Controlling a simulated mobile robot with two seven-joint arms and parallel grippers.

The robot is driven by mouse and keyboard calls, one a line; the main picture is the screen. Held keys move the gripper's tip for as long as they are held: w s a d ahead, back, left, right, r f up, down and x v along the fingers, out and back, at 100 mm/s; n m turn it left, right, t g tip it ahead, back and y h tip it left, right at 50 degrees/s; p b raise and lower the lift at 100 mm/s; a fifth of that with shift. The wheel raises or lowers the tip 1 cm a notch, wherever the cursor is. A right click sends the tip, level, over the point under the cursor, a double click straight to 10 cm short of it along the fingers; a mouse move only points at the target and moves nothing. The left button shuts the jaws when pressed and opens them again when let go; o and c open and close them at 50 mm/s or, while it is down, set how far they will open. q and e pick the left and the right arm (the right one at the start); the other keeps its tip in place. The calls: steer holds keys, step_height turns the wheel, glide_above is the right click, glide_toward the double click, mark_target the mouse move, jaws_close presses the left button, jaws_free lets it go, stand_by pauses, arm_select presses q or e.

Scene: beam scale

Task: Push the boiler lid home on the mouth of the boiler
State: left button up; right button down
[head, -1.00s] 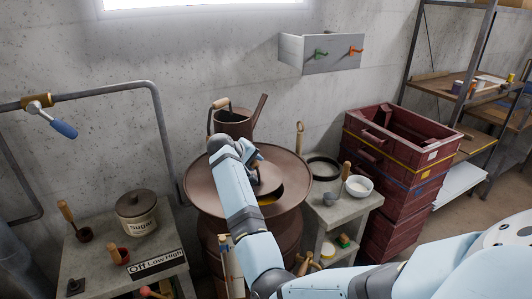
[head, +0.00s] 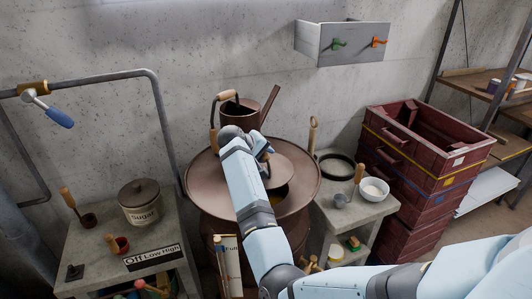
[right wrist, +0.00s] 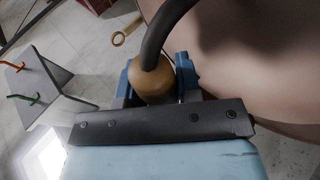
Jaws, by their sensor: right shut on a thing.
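The boiler (head: 212,202) is a brown drum with a wide round top in the middle of the head view. The brown boiler lid (head: 292,168) lies over its mouth. A dark and yellowish sliver of the mouth (head: 281,191) shows at the lid's front edge, so the lid is off-centre, towards the back. My right gripper (head: 262,152) is over the lid and partly hidden by my forearm. In the right wrist view its jaws (right wrist: 155,82) are shut on the lid's wooden grip (right wrist: 150,82), with a dark curved bar rising from it. My left gripper is not in view.
A brown watering can (head: 238,114) stands just behind the boiler. A table with a sugar jar (head: 140,203) is on the left. A side table with a white bowl (head: 372,190) and stacked red crates (head: 412,150) are on the right. A pipe (head: 160,110) rises at the left.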

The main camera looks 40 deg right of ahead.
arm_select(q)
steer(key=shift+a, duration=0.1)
arm_select(e)
steer(key=shift+a+r, duration=0.1)
steer(key=shift+f+b, duration=0.35)
steer(key=shift+f, duration=0.5)
steer(key=shift+f+b, duration=0.3)
steer(key=shift+f, duration=0.5)
step_height(320, 180, down, 2)
steer(key=shift+f+b, duration=0.2)
steer(key=shift+b, duration=0.3)
steer(key=shift+r, duration=0.1)
arm_select(q)
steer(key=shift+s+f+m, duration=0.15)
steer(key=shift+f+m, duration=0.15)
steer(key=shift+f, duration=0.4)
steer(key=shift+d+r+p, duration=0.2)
steer(key=shift+p, duration=0.1)
arm_select(e)
steer(key=shift+s, duration=0.1)
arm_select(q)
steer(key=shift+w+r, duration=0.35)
